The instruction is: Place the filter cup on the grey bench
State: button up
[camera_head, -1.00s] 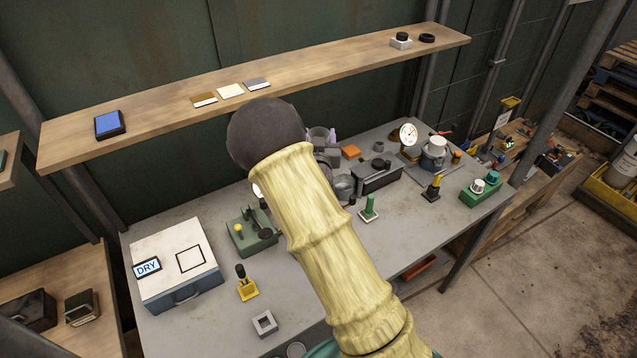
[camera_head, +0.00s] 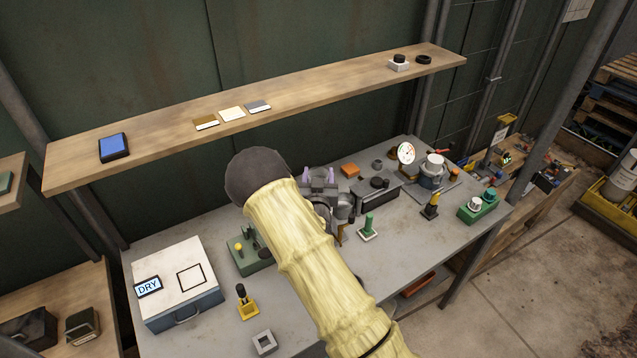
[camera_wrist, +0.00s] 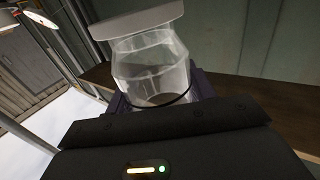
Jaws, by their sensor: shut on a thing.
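A clear cup with a pale grey rim or lid, which I take to be the filter cup (camera_wrist: 152,65), fills the upper middle of the wrist view. It is tilted in that picture and sits between the purple pads of my gripper. My gripper (camera_head: 318,177) is shut on it. In the head view the gripper is over the back middle part of the grey bench (camera_head: 420,240), partly behind my yellow-sleeved arm. The cup is hard to make out there, and I cannot tell its height above the bench.
A white-topped box marked DRY (camera_head: 178,278), a green fixture (camera_head: 252,258), a yellow stand (camera_head: 247,305) and a grey square ring (camera_head: 264,342) are on the left. A dark device (camera_head: 376,192), gauge (camera_head: 406,153) and green block (camera_head: 478,207) stand right. A wooden shelf (camera_head: 320,92) runs behind.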

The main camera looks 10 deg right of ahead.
jog(key=shift+f+p, duration=0.35)
jog(key=shift+f, duration=1.2)
jog(key=shift+d+f+b, duration=0.1)
jog(key=shift+f+b, duration=0.15)
jog(key=shift+b, duration=0.15)
jog(key=o, duration=1)
jog(key=shift+r+p, duration=0.15)
jog(key=shift+p, duration=0.4)
jog(key=shift+s+f, duration=0.2)
jog(key=b+v, duration=0.7)
jog(key=v, duration=1)
jog(key=shift+a+r+b, duration=0.1)
jog(key=shift+a+b, duration=0.1)
jog(key=shift+b, duration=0.2)
